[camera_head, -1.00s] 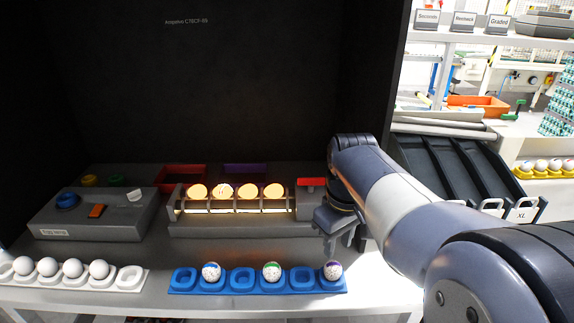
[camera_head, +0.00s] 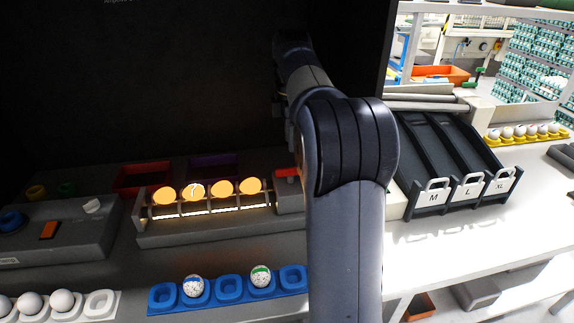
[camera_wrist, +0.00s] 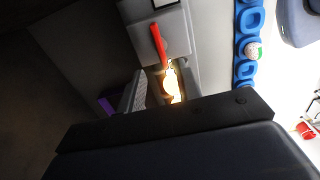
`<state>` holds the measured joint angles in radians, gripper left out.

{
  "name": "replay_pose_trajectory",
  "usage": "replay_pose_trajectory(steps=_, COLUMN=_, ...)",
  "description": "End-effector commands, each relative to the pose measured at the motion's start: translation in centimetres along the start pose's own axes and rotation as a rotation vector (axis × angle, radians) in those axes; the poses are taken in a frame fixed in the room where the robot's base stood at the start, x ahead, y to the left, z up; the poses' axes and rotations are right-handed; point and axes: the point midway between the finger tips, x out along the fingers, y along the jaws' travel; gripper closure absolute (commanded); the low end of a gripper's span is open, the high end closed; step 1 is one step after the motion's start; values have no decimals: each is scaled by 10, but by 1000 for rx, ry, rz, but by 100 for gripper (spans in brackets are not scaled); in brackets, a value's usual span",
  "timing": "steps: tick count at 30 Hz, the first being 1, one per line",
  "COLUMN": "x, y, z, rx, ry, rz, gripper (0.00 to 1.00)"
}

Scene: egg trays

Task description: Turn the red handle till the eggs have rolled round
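The red handle (camera_head: 288,173) sits on the grey block at the right end of the candling unit (camera_head: 160,238), partly behind my arm. In the wrist view the red handle (camera_wrist: 158,46) lies aslant on its grey block. A row of glowing eggs (camera_head: 222,187) rests on the unit's lit rollers; one glowing egg (camera_wrist: 170,85) shows below the handle in the wrist view. My gripper (camera_head: 279,98) is raised above and behind the handle, apart from it. It is mostly hidden by my arm, and its fingers cannot be made out.
A blue tray (camera_head: 230,289) with speckled eggs lies in front, a white egg tray (camera_head: 100,304) at front left. A grey control box (camera_head: 85,237) stands left. Red (camera_head: 143,178) and purple (camera_head: 212,166) bins are behind the unit. Dark chutes (camera_head: 440,150) stand right.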

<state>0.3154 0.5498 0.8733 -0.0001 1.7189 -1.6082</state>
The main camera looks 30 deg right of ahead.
Motion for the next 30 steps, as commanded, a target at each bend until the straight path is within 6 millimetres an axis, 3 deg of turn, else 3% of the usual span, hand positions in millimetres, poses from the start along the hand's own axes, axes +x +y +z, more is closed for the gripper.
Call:
replay_pose_trajectory(steps=6, x=45, y=-1, z=0, rx=1, ry=0, rz=-3, gripper=67)
replay_pose_trajectory(steps=13, x=78, y=-1, z=0, rx=1, ry=0, rz=-2, gripper=67)
replay_pose_trajectory(steps=26, x=87, y=0, z=0, rx=2, ry=-1, rz=0, gripper=67)
replay_pose_trajectory(steps=30, x=87, y=0, z=0, rx=2, ry=-1, rz=0, gripper=79)
